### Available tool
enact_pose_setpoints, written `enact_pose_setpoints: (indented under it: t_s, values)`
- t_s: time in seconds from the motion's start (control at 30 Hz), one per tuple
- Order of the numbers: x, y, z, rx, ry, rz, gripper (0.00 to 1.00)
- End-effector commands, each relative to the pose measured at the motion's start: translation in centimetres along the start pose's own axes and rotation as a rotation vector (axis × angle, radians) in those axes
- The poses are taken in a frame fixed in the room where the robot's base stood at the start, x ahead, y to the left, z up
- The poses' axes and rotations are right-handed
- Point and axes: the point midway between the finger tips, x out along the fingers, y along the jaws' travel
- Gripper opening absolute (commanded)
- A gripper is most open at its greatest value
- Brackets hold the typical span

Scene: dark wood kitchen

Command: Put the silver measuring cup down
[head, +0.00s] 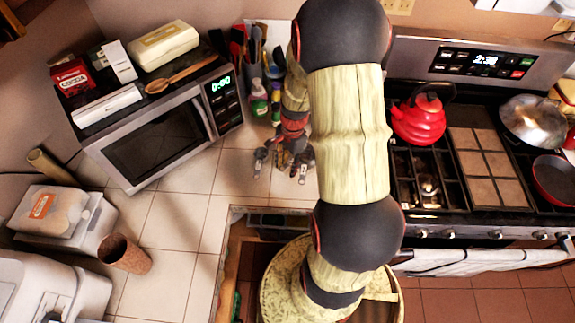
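My gripper (281,172) hangs over the tiled counter between the microwave and the stove, below the end of my arm. Its two fingertips are spread apart, and I see nothing held between them. I cannot make out a silver measuring cup anywhere in the head view. My arm hides part of the counter and the stove's left edge.
A microwave (160,138) with boxes and a wooden spoon on top stands left. Bottles (259,100) and a utensil holder (254,80) are behind my gripper. A red kettle (420,118) and shiny pan (533,121) sit on the stove. Tiles (180,225) front-left are clear.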

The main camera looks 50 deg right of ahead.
Motion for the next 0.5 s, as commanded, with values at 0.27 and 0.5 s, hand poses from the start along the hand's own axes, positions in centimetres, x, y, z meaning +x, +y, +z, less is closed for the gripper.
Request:
enact_pose_setpoints:
  t_s: [0.27, 0.5]
  values:
    - [-2.1, -0.1, 0.0, -0.001, 0.002, -0.003, 0.34]
    - [-7.0, -0.1, 0.0, 0.001, 0.002, -0.004, 0.34]
